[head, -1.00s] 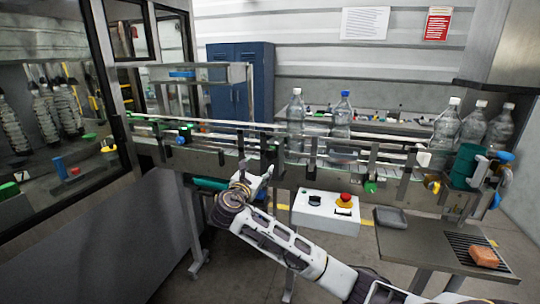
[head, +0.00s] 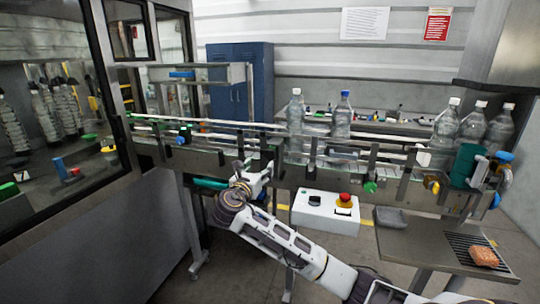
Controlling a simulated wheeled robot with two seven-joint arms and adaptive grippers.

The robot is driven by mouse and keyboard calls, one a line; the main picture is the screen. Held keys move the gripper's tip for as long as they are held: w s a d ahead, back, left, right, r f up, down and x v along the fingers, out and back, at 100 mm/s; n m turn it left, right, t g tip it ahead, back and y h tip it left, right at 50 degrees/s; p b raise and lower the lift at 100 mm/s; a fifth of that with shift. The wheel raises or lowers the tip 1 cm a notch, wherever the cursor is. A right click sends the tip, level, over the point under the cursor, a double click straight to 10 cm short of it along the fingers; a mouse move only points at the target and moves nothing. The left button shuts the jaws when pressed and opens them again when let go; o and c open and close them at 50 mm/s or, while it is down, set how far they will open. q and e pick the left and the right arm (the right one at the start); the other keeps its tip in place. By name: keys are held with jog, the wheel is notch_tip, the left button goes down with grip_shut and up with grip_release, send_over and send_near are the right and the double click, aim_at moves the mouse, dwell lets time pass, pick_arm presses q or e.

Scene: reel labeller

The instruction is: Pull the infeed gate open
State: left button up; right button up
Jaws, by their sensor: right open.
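My right gripper (head: 254,171) is open at the front of the conveyor (head: 215,158), just below its side rail, with nothing seen between its fingers. A dark upright plate (head: 269,150) stands at the rails just above and right of the fingertips. It may be the infeed gate, but I cannot tell for sure, nor whether it touches the fingers. Two clear bottles, one without a coloured cap (head: 296,110) and one with a blue cap (head: 342,115), stand upright at the conveyor to the right. My left gripper is not in view.
A white control box (head: 325,212) with a red button hangs below the conveyor, right of my gripper. A green bar (head: 210,184) lies just left of it. A glass-walled machine stands left.

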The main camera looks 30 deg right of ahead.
aim_at(269, 155)
jog(key=shift+p+x, duration=0.6)
jog(key=shift+x, duration=6.05)
jog(key=shift+c, duration=0.2)
jog(key=shift+a, duration=0.1)
grip_shut()
